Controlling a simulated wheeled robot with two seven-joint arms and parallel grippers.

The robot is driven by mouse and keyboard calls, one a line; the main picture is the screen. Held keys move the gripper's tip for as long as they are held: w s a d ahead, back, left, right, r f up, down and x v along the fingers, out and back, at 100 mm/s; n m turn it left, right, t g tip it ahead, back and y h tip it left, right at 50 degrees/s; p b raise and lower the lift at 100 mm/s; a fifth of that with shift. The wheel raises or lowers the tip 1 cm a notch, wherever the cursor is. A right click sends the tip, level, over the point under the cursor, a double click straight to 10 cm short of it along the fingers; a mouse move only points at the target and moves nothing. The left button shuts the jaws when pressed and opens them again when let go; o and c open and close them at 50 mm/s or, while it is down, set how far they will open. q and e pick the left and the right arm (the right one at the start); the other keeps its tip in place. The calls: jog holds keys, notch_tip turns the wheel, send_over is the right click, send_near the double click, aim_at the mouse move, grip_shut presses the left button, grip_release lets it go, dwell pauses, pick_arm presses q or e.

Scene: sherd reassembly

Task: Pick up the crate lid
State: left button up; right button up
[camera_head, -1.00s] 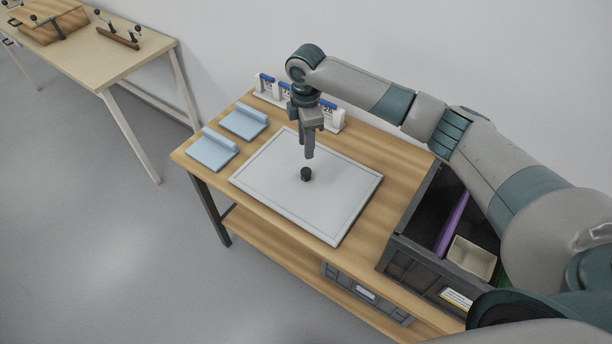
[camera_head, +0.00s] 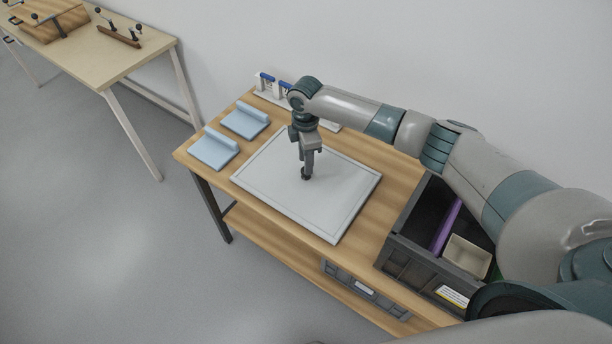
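The crate lid (camera_head: 340,194) is a flat, pale grey panel with a raised rim, lying on the wooden table. It has a small dark knob (camera_head: 306,177) near its middle. My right gripper (camera_head: 307,171) points straight down with its fingertips at the knob. The fingers hide most of the knob, and I cannot tell whether they are closed on it. My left gripper is not in view.
Two light blue pads (camera_head: 214,150) lie left of the lid. A white rack with blue clips (camera_head: 268,84) stands at the back. A dark open crate (camera_head: 392,262) holds a purple divider and a beige box (camera_head: 467,256) at the right. Another crate (camera_head: 365,290) sits on the lower shelf.

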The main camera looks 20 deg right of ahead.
jog(key=shift+s+a+f+p, duration=0.1)
jog(key=shift+f+p, duration=0.5)
jog(key=shift+f, duration=1.35)
grip_shut()
